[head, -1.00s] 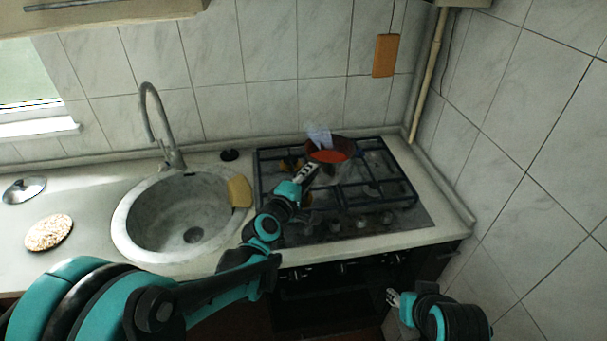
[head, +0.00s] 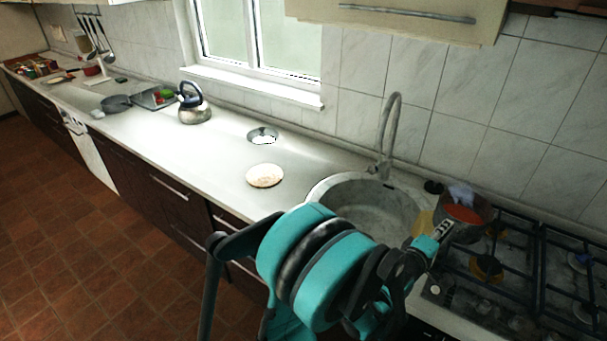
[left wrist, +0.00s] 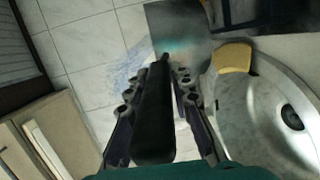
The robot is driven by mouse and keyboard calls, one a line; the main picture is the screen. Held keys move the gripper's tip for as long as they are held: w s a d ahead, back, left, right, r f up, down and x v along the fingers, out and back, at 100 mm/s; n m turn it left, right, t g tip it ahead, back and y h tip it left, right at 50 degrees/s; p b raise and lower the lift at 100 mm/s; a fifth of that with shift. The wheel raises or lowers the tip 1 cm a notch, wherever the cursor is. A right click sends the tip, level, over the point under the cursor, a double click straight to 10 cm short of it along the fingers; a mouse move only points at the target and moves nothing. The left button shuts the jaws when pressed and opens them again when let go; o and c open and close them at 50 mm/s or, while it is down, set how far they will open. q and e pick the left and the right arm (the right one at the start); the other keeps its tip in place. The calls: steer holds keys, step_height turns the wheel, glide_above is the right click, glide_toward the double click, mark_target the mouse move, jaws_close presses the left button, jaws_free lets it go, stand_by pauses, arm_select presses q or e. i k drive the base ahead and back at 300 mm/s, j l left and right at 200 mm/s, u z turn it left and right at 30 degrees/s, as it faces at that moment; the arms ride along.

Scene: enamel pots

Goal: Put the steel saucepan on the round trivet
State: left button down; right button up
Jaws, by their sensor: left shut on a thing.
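The steel saucepan (head: 465,213) hangs in my left gripper (head: 443,230), near the left end of the hob; its shiny surface shows orange-red and pale patches. In the left wrist view, the fingers of my left gripper (left wrist: 156,80) are shut on its long black handle (left wrist: 155,115). The shiny saucepan wall (left wrist: 178,28) shows beyond the fingertips. The round trivet (head: 265,176), pale and speckled, lies flat on the counter left of the sink, with nothing on it. My right gripper is not in view.
The sink (head: 365,205) with its tall tap (head: 389,135) lies between saucepan and trivet. A yellow sponge (left wrist: 234,57) rests on the sink's edge. A steel lid (head: 262,136) lies behind the trivet, and a kettle (head: 194,105) stands farther left. The counter around the trivet is clear.

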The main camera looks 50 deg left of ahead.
mark_target(252, 185)
steer(key=j+u, duration=0.3)
steer(key=j, duration=0.2)
steer(key=j+u, duration=0.35)
steer(key=j, duration=0.2)
steer(key=j+u, duration=0.3)
steer(key=j, duration=0.2)
steer(key=i+j+u, duration=0.1)
steer(key=j+u, duration=0.2)
steer(key=j, duration=0.2)
steer(key=i+j+u, duration=0.3)
steer(key=j, duration=0.15)
steer(key=k+j, duration=0.05)
steer(key=k, duration=0.05)
